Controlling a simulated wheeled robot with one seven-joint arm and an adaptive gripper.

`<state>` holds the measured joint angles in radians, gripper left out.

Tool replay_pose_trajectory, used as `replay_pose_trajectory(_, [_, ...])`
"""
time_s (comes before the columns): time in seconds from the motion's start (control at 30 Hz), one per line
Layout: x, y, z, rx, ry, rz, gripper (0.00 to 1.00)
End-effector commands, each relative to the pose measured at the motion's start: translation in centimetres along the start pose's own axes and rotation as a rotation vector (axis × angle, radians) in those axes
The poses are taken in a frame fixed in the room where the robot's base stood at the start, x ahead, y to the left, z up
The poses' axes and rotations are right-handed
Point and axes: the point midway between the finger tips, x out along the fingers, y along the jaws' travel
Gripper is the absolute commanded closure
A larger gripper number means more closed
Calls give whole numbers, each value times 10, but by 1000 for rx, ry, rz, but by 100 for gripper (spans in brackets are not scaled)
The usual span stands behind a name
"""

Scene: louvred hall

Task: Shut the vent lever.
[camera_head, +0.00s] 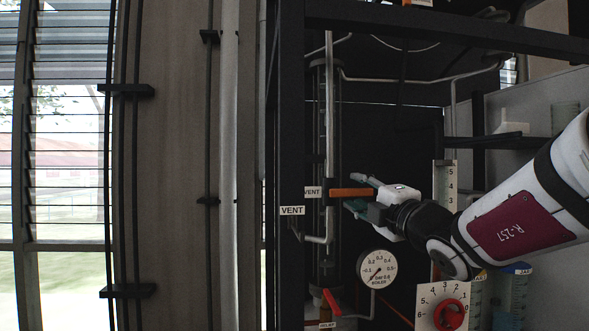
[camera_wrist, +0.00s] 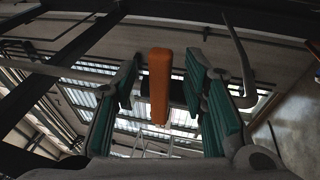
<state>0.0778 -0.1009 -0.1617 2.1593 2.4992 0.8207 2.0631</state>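The orange vent lever (camera_head: 343,192) sticks out sideways to the right from the vertical pipe, beside the VENT labels (camera_head: 292,210). My gripper (camera_head: 358,192) comes in from the right, with one finger above the lever and one below it. In the wrist view the lever (camera_wrist: 159,85) stands between the two teal finger pads of my gripper (camera_wrist: 162,105), with a visible gap on both sides. The gripper is open around the lever and no contact shows. The lever's far end at the pipe is partly hidden in the wrist view.
A round pressure gauge (camera_head: 377,269) sits below my gripper. A red-handled lever (camera_head: 331,301) and a red knob on a dial (camera_head: 448,315) are lower. A dark frame post (camera_head: 285,120) stands left of the pipe. A scale strip (camera_head: 445,185) stands behind my wrist.

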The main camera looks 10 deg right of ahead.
Motion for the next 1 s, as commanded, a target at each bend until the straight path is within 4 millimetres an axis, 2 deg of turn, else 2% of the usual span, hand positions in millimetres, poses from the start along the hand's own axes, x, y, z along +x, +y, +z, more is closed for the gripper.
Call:
replay_pose_trajectory(0.2, [-4,1,0,-1,-1,0,61])
replay_pose_trajectory(0.73, [-59,8,-6,-1,-2,0,61])
replay_pose_trajectory(1.0, [-70,8,-6,-1,-2,0,61])
